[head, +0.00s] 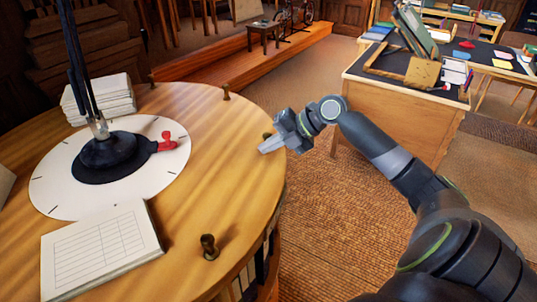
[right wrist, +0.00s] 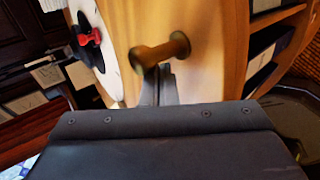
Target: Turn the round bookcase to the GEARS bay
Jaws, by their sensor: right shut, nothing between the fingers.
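The round bookcase (head: 190,215) fills the left of the head view, with several short brass pegs standing near its wooden rim. My right gripper (head: 268,147) is at the rim on the right side, its fingers shut and empty. In the right wrist view the shut fingers (right wrist: 157,88) are close beside a brass peg (right wrist: 160,50); I cannot tell whether they touch it. Another peg (head: 208,246) stands at the near rim. Shelf bays show in the bookcase's side in the right wrist view, but no GEARS label is readable. My left gripper is not in view.
On the bookcase top are a white dial (head: 60,195) with a dark lamp base (head: 108,155) and red clamp (head: 165,143), a paper stack (head: 100,97) and a ruled pad (head: 100,248). A wooden desk (head: 395,110) stands right. Woven carpet (head: 325,215) lies between.

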